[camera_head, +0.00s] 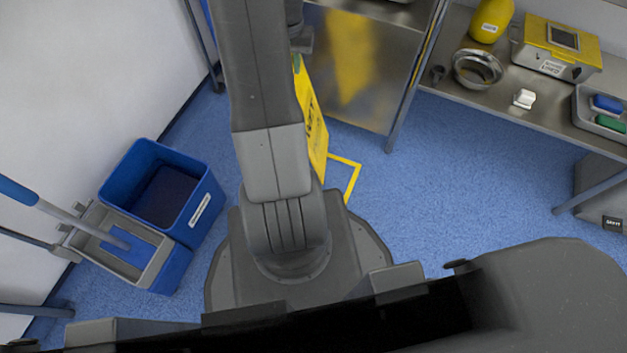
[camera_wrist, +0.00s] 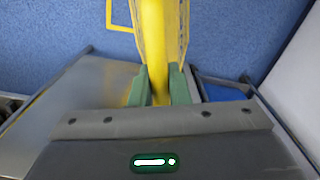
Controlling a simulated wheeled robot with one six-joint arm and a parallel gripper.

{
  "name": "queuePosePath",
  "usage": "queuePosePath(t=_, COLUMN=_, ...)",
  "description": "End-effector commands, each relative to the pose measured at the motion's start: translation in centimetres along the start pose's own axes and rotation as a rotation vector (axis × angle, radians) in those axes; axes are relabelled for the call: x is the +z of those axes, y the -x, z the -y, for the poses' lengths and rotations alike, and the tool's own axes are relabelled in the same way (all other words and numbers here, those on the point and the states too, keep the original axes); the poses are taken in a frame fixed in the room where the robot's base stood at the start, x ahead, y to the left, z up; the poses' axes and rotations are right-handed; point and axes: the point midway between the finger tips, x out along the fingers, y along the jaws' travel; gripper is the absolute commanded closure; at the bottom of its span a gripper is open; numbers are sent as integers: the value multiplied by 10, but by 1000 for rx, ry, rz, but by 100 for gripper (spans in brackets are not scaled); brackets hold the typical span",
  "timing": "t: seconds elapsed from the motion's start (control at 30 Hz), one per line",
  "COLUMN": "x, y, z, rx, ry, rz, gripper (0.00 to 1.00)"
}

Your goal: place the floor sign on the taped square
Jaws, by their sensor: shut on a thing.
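The yellow floor sign (camera_head: 313,121) shows in the head view behind my arm, which hides much of it. In the wrist view the sign (camera_wrist: 154,45) is seen from above, between the green fingers of my gripper (camera_wrist: 160,88). My gripper is shut on its top edge. The yellow taped square (camera_head: 352,178) shows on the blue floor just right of the sign in the head view; my arm and the sign hide the rest. In the wrist view a corner of the tape (camera_wrist: 110,14) lies left of the sign. I cannot tell whether the sign touches the floor.
A blue mop bucket (camera_head: 205,208) with a wringer and mop stands at left by the white wall. A steel cabinet (camera_head: 376,65) stands behind the sign. A steel bench (camera_head: 450,88) at right holds a bowl (camera_head: 478,69), a yellow device and a tray. Floor right of the tape is clear.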

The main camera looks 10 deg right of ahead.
Motion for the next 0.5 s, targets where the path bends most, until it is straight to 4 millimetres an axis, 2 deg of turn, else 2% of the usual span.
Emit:
queuePosePath(t=0.03, x=8, y=2, z=-15, rx=0, ry=-50, rz=1, gripper=100)
queuePosePath(t=0.2, x=29, y=-1, z=-47, rx=0, ry=-185, rz=0, gripper=100)
queuePosePath(t=0.4, x=44, y=-3, z=-65, rx=0, ry=-269, rz=-1, gripper=100)
queuePosePath(t=0.5, x=47, y=-13, z=-68, rx=0, ry=-285, rz=1, gripper=100)
